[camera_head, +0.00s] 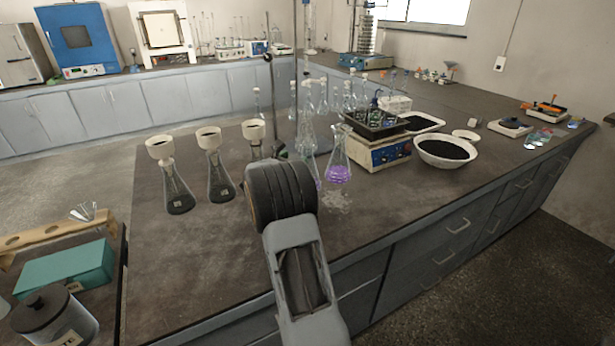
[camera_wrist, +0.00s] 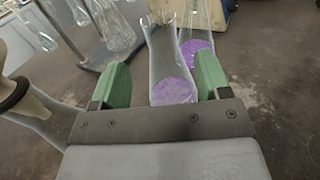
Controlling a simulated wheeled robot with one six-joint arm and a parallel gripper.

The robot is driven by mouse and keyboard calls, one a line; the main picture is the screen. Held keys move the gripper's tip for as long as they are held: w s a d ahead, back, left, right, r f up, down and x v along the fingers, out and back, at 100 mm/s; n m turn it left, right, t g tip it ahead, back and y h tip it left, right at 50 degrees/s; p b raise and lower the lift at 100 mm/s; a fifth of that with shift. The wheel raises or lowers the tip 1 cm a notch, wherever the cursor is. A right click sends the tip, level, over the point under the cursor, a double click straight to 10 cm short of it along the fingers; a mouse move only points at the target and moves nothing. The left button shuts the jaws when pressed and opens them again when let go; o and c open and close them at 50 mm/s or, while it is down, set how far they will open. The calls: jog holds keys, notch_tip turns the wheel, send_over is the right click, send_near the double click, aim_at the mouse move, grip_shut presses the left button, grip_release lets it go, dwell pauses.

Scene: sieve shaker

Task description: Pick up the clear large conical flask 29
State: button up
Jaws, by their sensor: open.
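My gripper (camera_wrist: 162,73) is open, with its two green fingers apart. In the wrist view a clear conical flask with purple contents (camera_wrist: 172,70) stands between and just beyond the fingers; I cannot tell whether they touch it. A second clear flask with purple contents (camera_wrist: 197,45) stands just behind it to the right. In the head view one purple flask (camera_head: 337,165) stands right of my arm, and another (camera_head: 314,170) is partly hidden by it. Several clear flasks stand behind. No number 29 is legible, so I cannot tell which flask bears it. My arm hides the fingers in the head view.
Flasks with funnels (camera_head: 220,180) stand left of my arm; one funnel (camera_wrist: 15,97) is close by my left finger in the wrist view. A shaker device (camera_head: 378,150) and a white bowl of dark grains (camera_head: 446,163) stand right. The bench front (camera_head: 215,275) is clear.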

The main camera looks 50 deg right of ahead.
aim_at(304, 153)
jog(key=shift+w+d+f+p, duration=0.1)
jog(key=shift+w+d+p, duration=0.2)
jog(key=shift+d, duration=1.1)
jog(key=shift+w+d+p, duration=0.2)
jog(key=shift+d+p, duration=0.1)
jog(key=shift+d, duration=1.1)
jog(key=shift+w+d+f+p, duration=0.1)
jog(key=shift+w+d+p, duration=0.2)
jog(key=shift+d, duration=1.1)
jog(key=shift+c, duration=0.5)
jog(key=shift+r, duration=0.1)
grip_shut()
